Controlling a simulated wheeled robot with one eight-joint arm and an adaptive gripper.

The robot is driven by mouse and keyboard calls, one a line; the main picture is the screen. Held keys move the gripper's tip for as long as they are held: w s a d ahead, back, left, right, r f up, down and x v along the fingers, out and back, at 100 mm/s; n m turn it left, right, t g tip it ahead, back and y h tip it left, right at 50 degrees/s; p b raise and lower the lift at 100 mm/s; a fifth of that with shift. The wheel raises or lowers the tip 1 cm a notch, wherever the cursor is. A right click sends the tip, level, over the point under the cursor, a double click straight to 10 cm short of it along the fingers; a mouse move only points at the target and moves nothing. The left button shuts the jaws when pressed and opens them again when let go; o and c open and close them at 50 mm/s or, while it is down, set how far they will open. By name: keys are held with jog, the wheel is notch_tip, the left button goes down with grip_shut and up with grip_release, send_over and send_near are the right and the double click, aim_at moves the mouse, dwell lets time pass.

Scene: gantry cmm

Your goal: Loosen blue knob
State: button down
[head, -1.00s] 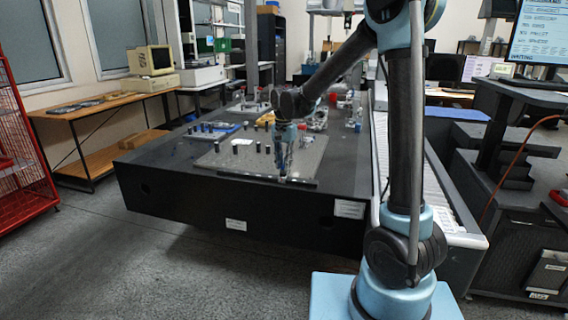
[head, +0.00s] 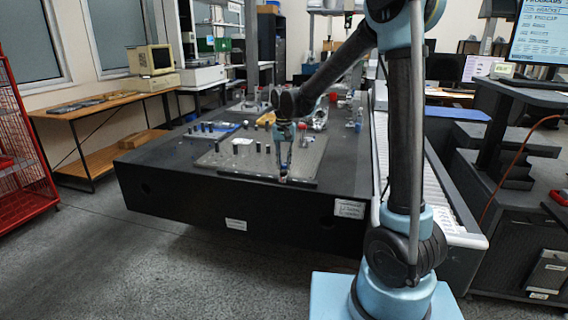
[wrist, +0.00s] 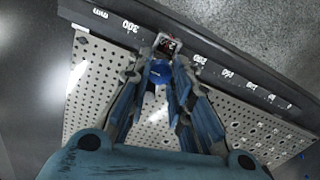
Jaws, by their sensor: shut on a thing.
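The blue knob (wrist: 161,72) shows in the wrist view between the fingers of my gripper (wrist: 162,62), close to the numbered edge of the perforated plate. My gripper is shut on it, with a finger on each side. In the head view my gripper (head: 284,176) points down at the plate's front edge, and the knob is too small to make out there. A small block with a dark, marked face (wrist: 167,44) stands just beyond the knob in the wrist view.
The perforated plate (head: 215,165) lies on the big dark table (head: 180,186) and carries several short black posts. A blue tray (head: 205,133) and other fixtures stand behind it. A roller conveyor (head: 408,170) runs along the table's right side. Floor is open in front.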

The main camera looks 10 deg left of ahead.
jog(key=c, duration=1.4)
grip_release()
notch_tip(320, 180, up, 12)
jog(key=shift+w, duration=0.1)
